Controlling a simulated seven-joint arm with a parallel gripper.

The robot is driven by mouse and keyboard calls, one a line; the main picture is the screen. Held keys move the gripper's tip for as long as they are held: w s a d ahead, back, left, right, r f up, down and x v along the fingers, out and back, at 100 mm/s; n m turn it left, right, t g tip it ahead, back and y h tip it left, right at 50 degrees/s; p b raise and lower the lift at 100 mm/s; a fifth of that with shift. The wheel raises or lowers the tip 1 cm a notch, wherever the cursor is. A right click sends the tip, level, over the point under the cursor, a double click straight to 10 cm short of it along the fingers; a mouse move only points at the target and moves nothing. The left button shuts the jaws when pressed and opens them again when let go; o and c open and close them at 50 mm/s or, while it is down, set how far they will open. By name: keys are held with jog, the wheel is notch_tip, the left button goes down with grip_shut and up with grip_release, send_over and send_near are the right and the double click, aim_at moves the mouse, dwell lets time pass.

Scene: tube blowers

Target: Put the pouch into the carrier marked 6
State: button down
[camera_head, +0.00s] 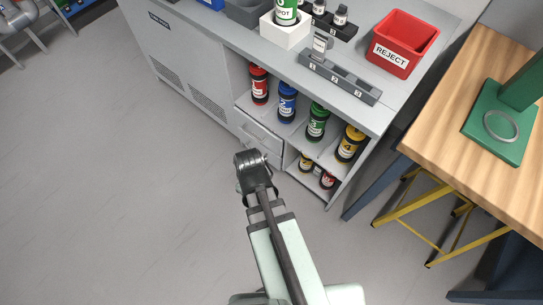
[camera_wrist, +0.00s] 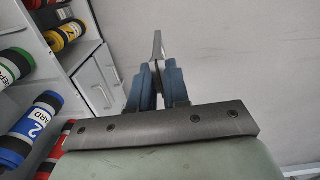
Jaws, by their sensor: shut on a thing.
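My gripper (camera_head: 256,165) is in front of the shelf unit, above the floor. In the wrist view its blue-grey fingers (camera_wrist: 158,85) are shut on a thin grey item, seen nearly edge-on, which I take to be the pouch (camera_wrist: 158,46). Most of it is hidden between the fingers. Two carriers sit on the lower shelf: a yellow-and-black one (camera_head: 306,162) and a red-and-black one (camera_head: 327,180). Their numbers are too small to read, so I cannot tell which is marked 6. A yellow-banded carrier (camera_wrist: 65,34) shows at upper left in the wrist view.
Red (camera_head: 259,86), blue (camera_head: 287,102), green (camera_head: 317,122) and yellow (camera_head: 350,143) carriers stand on the upper shelf. A numbered grey rack (camera_head: 340,78) and a red REJECT bin (camera_head: 402,44) are on the counter.

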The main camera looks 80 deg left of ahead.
jog(key=w+a+r+n, duration=0.1)
jog(key=a+r, duration=1)
jog(key=a, duration=0.3)
jog(key=w+a+r+n, duration=0.1)
jog(key=a+r, duration=1)
jog(key=a, duration=0.3)
jog(key=w+a+r+m, duration=0.1)
jog(key=w+a+r, duration=0.45)
jog(key=r, duration=0.75)
jog(key=w+a+r+m, duration=0.1)
jog(key=w+a+r, duration=0.2)
jog(key=a+r, duration=0.7)
jog(key=w+a+r+m, duration=0.1)
jog(key=w+a+r, duration=0.35)
jog(key=r, duration=1.05)
jog(key=shift+s+f, duration=0.2)
jog(key=shift+f, duration=1.15)
jog(key=shift+s+f, duration=0.15)
jog(key=shift+f, duration=1.15)
jog(key=shift+f, duration=0.25)
notch_tip(320, 180, down, 7)
jog(key=shift+r, duration=0.2)
